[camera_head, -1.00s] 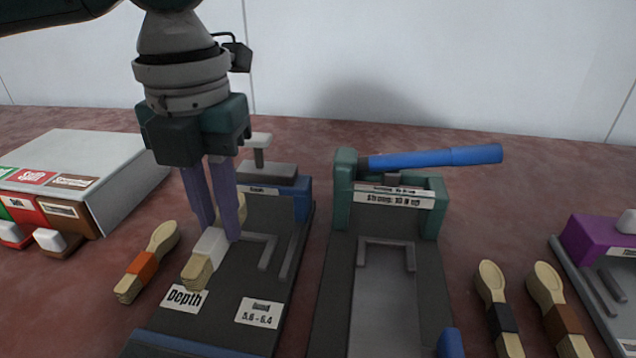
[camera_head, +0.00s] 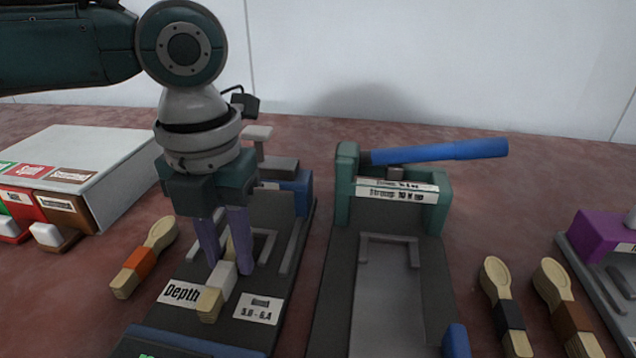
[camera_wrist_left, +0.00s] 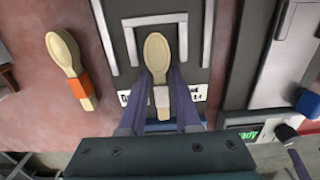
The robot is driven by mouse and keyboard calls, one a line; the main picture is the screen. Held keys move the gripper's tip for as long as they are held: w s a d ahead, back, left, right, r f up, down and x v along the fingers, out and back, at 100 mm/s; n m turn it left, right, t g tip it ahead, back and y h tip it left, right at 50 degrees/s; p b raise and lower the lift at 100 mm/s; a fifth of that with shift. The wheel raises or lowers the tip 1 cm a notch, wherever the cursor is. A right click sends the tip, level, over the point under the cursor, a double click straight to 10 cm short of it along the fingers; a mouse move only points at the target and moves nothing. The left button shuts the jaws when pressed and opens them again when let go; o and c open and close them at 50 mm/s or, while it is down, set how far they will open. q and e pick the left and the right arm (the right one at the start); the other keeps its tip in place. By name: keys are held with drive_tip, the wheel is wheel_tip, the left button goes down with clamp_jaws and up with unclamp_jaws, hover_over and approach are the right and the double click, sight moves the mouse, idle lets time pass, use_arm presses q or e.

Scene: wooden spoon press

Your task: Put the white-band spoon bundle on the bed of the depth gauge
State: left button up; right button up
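The white-band spoon bundle (camera_head: 222,280) is between the fingers of my left gripper (camera_head: 226,268), low over the depth gauge's dark bed (camera_head: 262,268). In the left wrist view the bundle (camera_wrist_left: 158,55) points bowl-first toward the grey U-shaped guide (camera_wrist_left: 154,20), with the fingers on both sides of its white band. I cannot tell whether it touches the bed. The depth gauge has a blue block (camera_head: 297,190) at its back and a "Depth" label at its front. My right gripper is not in view.
An orange-band bundle (camera_head: 146,258) lies left of the gauge. A press with a blue lever (camera_head: 435,152) stands to the right. Black-band (camera_head: 503,305) and brown-band (camera_head: 566,305) bundles lie farther right. A grey box with coloured bins (camera_head: 85,170) is at the left.

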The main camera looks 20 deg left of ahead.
sight(229, 256)
use_arm(q)
drive_tip(key=shift+o, duration=1)
drive_tip(key=shift+r, duration=0.15)
wheel_tip(229, 256, up, 12)
drive_tip(key=p, duration=0.2)
drive_tip(key=shift+p, duration=0.35)
